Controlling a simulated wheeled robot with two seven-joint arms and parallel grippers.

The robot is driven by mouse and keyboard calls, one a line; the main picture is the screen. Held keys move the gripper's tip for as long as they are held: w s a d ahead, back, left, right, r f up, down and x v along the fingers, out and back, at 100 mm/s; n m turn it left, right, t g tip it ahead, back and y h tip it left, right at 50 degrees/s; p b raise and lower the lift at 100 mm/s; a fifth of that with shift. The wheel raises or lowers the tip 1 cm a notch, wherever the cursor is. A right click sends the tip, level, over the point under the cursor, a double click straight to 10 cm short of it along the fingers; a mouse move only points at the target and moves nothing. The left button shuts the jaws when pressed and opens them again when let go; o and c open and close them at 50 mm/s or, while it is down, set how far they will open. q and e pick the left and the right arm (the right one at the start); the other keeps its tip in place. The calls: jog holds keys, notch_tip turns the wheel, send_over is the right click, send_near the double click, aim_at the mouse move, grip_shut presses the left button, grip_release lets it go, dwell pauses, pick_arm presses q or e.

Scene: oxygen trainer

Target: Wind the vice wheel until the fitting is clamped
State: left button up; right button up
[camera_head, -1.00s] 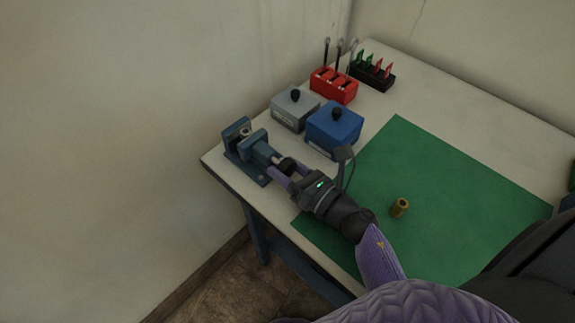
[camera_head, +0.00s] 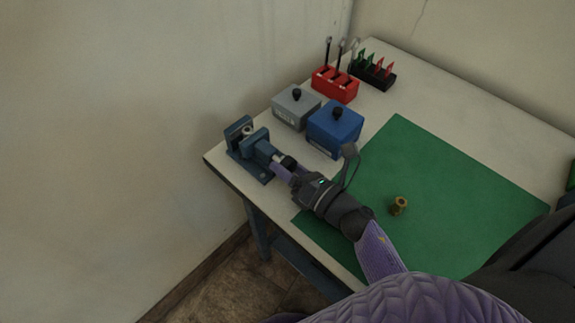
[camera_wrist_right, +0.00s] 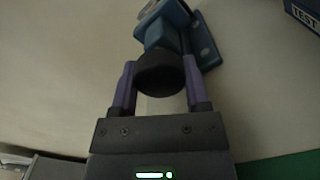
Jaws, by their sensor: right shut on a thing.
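The blue vice (camera_head: 249,148) stands at the table's left corner, and part of it shows in the right wrist view (camera_wrist_right: 168,27). A small metal fitting (camera_head: 247,131) sits between its jaws; I cannot tell whether both jaws touch it. The black vice wheel (camera_head: 288,163) is on the vice's near right end. My right gripper (camera_head: 284,170) is shut on the wheel, with a purple finger on each side of it in the right wrist view (camera_wrist_right: 160,80). My left gripper is not in view.
A grey box (camera_head: 296,110) and a blue box (camera_head: 335,131) with black knobs stand just behind my right gripper. A red holder (camera_head: 335,85) and a black rack (camera_head: 372,73) are further back. A brass fitting (camera_head: 399,206) stands on the green mat (camera_head: 450,190).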

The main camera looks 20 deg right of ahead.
jog(key=o, duration=1.3)
